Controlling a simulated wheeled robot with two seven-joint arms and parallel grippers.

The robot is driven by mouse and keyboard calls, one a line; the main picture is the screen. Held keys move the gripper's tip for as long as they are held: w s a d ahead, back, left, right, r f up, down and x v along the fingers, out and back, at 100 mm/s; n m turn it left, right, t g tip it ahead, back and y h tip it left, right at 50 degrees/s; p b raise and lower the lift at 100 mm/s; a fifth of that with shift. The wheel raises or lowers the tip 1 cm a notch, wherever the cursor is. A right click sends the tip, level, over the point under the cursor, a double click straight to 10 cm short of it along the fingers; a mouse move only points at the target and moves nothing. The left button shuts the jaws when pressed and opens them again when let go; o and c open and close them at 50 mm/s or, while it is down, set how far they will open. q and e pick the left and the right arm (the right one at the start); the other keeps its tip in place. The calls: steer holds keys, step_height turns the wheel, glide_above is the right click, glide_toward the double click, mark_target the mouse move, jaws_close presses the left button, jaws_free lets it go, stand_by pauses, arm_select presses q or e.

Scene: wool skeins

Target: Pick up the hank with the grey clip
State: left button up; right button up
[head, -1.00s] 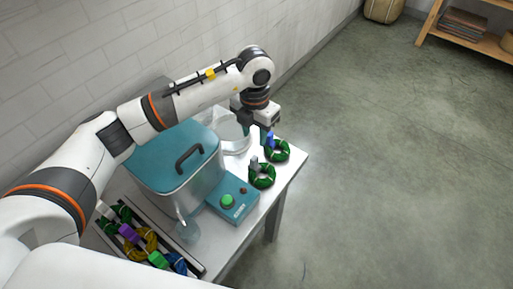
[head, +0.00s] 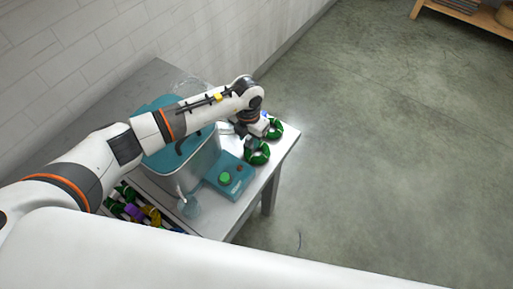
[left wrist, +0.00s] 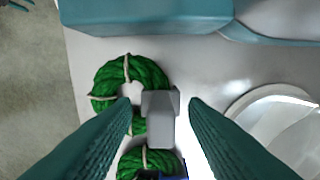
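The green hank with the grey clip (head: 262,157) lies on the table's right part, and it also shows in the left wrist view (left wrist: 105,80). Its grey clip (left wrist: 160,118) stands up from the hank's right side. My left gripper (left wrist: 158,105) is open, with one teal finger on each side of the clip in the picture; I see no contact. In the head view the left gripper (head: 254,131) is low over the hanks and its fingers are mostly hidden. A second green hank (left wrist: 130,163) with a blue clip (left wrist: 174,178) lies close by. My right gripper is not in view.
A teal control box (head: 228,178) with a green button stands next to the hank. A lidded vat (head: 200,160), a glass beaker (head: 190,207) and a rack of coloured hanks (head: 125,208) stand further left. A white round vessel (left wrist: 270,105) is near the right finger.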

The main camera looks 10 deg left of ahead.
arm_select(q)
steer(key=shift+f, duration=0.15)
jaws_close()
